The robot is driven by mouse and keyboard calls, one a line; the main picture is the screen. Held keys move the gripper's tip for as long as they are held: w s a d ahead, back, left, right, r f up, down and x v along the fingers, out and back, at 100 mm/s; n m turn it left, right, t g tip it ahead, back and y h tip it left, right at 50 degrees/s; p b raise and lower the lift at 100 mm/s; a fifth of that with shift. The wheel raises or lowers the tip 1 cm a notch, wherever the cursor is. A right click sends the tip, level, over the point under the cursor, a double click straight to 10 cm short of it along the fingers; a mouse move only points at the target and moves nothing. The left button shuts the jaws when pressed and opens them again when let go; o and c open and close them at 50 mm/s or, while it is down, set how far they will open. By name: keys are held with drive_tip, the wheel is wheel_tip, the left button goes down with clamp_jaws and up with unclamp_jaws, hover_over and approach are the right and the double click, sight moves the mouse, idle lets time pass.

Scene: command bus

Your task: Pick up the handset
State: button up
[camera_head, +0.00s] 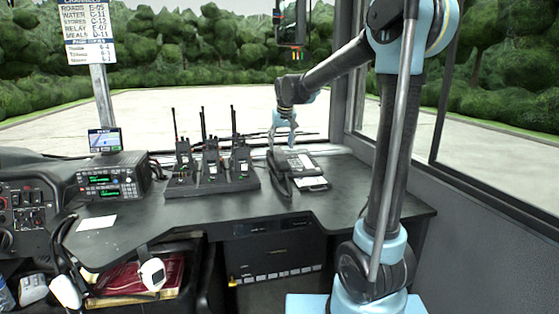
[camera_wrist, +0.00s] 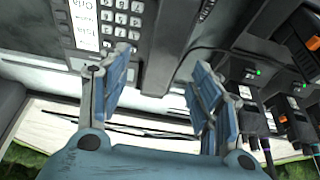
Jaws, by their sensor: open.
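The dark handset (camera_head: 279,182) lies along the left side of the desk phone (camera_head: 302,164) on the dark desk. In the wrist view the handset (camera_wrist: 168,42) runs down from the top edge beside the phone's keypad (camera_wrist: 121,16), and its near end lies between my fingers. My gripper (camera_head: 287,141) is over the far end of the handset, pointing down. In the wrist view my gripper (camera_wrist: 162,68) is open, with one blue finger on each side of the handset. I see no finger closed on it; whether either touches it is unclear.
A charging rack (camera_head: 212,185) with several upright radios stands left of the phone, close to my gripper. A radio console (camera_head: 112,178) is farther left. The windshield edge is behind the phone. Bare desk (camera_head: 360,190) lies to the phone's right.

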sight(279, 153)
drive_tip(key=x, duration=0.5)
drive_tip(key=shift+a, duration=0.25)
drive_tip(key=shift+w+f, duration=0.15)
drive_tip(key=shift+f, duration=0.35)
drive_tip(key=shift+f, duration=0.25)
drive_tip(key=c, duration=1.3)
